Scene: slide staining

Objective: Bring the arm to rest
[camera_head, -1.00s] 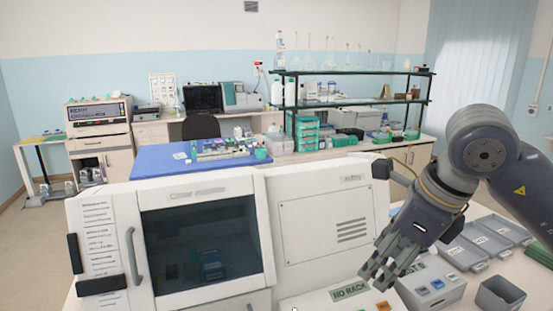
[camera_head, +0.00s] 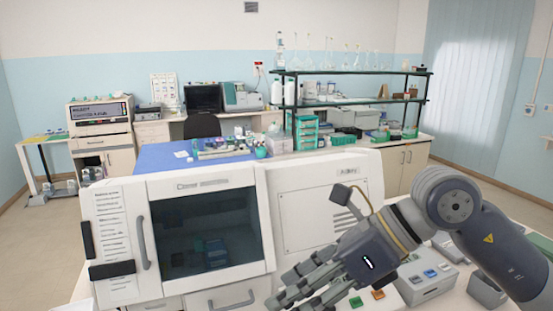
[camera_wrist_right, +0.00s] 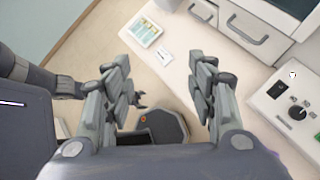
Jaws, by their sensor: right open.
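My right gripper (camera_head: 292,291) reaches in from the right in the head view, low in front of the white staining machine (camera_head: 315,215). Its fingers point left and down. In the right wrist view my right gripper (camera_wrist_right: 160,80) shows its two finger sets wide apart, with nothing held between them. Below that gap are pale floor and bench surface. A grey arm part of mine shows at the left of the wrist view, and dark claw-like parts show partly behind the fingers; whether they are my left gripper open or shut is unclear. The head view does not show my left gripper.
The machine has a dark window door (camera_head: 206,236) and a drawer (camera_head: 222,301). In the wrist view a small slide tray (camera_wrist_right: 143,30) lies on the bench beside a white card (camera_wrist_right: 166,57).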

